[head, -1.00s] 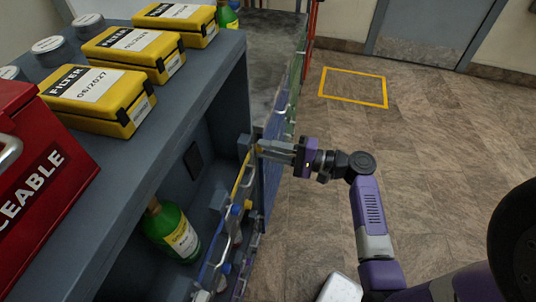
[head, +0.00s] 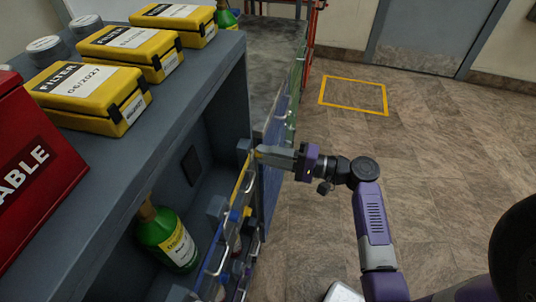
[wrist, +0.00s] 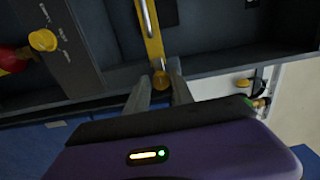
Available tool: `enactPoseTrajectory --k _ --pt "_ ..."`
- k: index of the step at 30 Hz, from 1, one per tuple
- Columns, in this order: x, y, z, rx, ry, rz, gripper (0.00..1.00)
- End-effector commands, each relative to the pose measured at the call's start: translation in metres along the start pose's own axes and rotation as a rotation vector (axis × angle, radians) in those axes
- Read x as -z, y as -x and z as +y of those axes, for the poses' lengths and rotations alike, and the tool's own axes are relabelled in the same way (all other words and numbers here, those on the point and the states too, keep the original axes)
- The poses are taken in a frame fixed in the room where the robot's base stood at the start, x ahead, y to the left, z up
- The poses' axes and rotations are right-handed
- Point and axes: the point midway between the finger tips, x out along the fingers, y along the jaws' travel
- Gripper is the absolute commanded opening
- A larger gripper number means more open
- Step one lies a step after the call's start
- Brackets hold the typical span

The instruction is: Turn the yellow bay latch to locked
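The yellow bay latch (wrist: 161,82) shows in the wrist view as a small yellow knob at the lower end of a yellow bar (wrist: 151,35). My gripper (wrist: 160,88) has one grey finger on each side of the knob, and the knob fills the gap, so it looks shut on the latch. In the head view my gripper (head: 268,156) reaches left to the front edge of the grey cabinet, at the upper end of the yellow-edged bay gate (head: 240,185). The fingers hide most of the latch there, and its exact angle cannot be read.
Yellow filter cases (head: 90,95) and a red case (head: 35,165) stand on the grey cabinet top (head: 165,125). A green bottle (head: 165,240) stands inside the bay. Other gates with handles line the cabinet front. The floor (head: 430,165) to the right is clear.

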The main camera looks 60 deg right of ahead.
Motion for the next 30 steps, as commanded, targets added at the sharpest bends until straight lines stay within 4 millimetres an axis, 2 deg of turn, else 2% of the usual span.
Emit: enactPoseTrajectory --k 1,2,11,14,24,30 --pt "0.000 0.000 0.000 0.000 -0.001 0.001 0.41" --pt "0.000 0.000 0.000 0.000 -0.001 0.001 0.45" --pt "0.001 0.000 -0.001 0.001 0.000 0.001 0.45" --pt "0.001 0.006 0.000 0.002 0.000 0.002 0.45" --pt "0.001 0.058 0.001 0.001 -0.001 0.004 0.45" --pt "0.000 0.076 0.000 0.001 -0.001 0.001 0.45"
